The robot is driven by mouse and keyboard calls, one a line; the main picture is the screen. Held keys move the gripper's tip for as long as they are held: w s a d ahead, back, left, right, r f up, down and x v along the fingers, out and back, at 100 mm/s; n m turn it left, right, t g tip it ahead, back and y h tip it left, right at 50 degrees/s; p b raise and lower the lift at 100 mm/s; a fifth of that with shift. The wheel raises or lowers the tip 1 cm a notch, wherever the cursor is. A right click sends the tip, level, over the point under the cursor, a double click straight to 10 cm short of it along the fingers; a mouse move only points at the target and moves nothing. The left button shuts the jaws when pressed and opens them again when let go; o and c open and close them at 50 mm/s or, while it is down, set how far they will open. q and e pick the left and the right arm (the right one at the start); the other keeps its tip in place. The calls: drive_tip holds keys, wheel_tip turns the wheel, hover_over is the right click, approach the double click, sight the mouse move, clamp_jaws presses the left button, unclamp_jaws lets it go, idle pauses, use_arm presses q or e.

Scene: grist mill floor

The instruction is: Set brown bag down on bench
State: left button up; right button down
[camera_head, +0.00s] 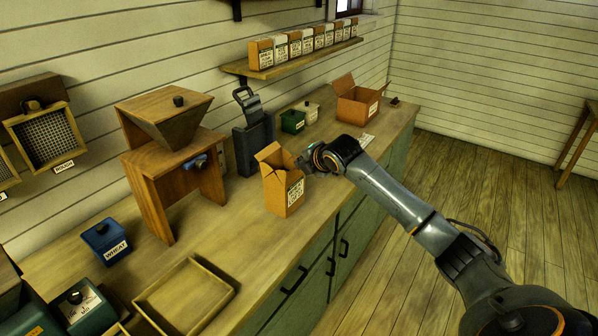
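The brown bag (281,192) is an upright tan paper bag with an open top and a white printed label on its right face. It is at the middle of the bench (225,222), towards the front edge. I cannot tell whether its base touches the wood or is slightly above it. My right gripper (305,161) is at the bag's upper right side, close against it. Its fingertips are small, dark and partly hidden by the bag, so their opening does not show. My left gripper is not in view.
A wooden hopper mill (160,165) and a dark upright device (253,140) stand behind the bag. A blue wheat box (106,241) and a shallow wooden tray (232,291) are nearer left. An open carton (357,104) stands at the far end. Bare bench lies left of the bag.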

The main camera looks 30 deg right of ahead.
sight(295, 176)
drive_tip(key=shift+x, duration=1.1)
wheel_tip(295, 176, down, 2)
drive_tip(key=shift+s+a+f+p, duration=0.1)
drive_tip(key=shift+a+f+p, duration=0.05)
drive_tip(key=shift+p, duration=0.75)
drive_tip(key=shift+f, duration=0.6)
drive_tip(key=c, duration=1.9)
unclamp_jaws()
drive_tip(key=shift+f, duration=0.1)
drive_tip(key=o, duration=0.4)
drive_tip(key=shift+s, duration=0.1)
